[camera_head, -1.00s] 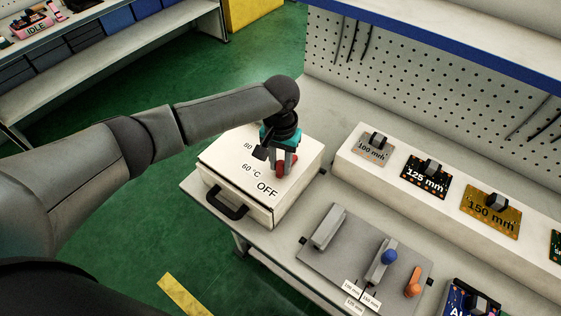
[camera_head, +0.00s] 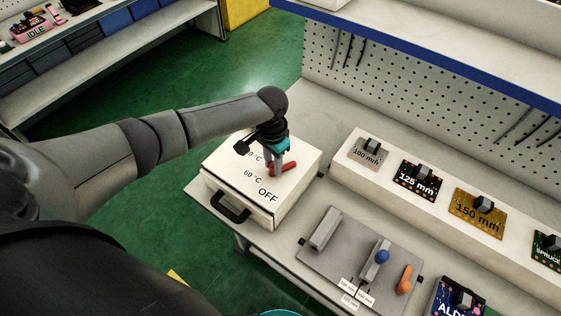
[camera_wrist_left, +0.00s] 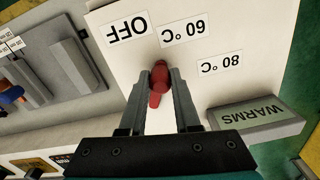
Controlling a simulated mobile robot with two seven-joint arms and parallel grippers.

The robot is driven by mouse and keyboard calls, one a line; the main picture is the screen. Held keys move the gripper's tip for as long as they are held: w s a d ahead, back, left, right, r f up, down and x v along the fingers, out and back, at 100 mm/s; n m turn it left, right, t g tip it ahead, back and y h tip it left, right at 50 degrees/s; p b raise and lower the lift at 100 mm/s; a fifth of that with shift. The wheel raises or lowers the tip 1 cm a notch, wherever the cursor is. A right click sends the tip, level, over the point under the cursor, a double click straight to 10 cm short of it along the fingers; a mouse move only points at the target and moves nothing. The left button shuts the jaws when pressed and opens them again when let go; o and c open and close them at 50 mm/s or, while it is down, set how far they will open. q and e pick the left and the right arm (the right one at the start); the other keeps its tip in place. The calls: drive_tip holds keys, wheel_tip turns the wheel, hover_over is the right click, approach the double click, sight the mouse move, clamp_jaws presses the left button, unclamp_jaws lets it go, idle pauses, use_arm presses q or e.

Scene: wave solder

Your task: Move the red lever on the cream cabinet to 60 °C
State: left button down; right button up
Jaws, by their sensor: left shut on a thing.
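The cream cabinet (camera_head: 240,205) stands on the bench with OFF, 60 °C and a partly covered 80 °C label on its top. The red lever (camera_head: 287,168) is on that top; in the left wrist view the lever (camera_wrist_left: 156,98) has its knob end between the OFF label (camera_wrist_left: 126,27) and the 60 °C label (camera_wrist_left: 187,30), pointing between them. My left gripper (camera_head: 275,169) reaches down from above; in the wrist view its fingers (camera_wrist_left: 159,80) are shut on the lever's knob, one on each side. My right gripper is not in view.
A black handle (camera_head: 230,207) is on the cabinet's front. A grey fixture plate (camera_head: 345,250) with a blue knob and an orange lever lies to the right. A white ledge (camera_head: 400,205) behind it carries several boards. A pegboard (camera_head: 430,95) stands at the back.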

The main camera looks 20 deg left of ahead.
sight(272, 161)
use_arm(q)
drive_tip(key=shift+w+a+m, duration=0.35)
drive_tip(key=shift+m, duration=0.55)
drive_tip(key=c, duration=0.6)
unclamp_jaws()
drive_tip(key=shift+r, duration=0.1)
wheel_tip(272, 161, up, 15)
drive_tip(key=shift+r+p, duration=0.1)
drive_tip(key=shift+p, duration=0.5)
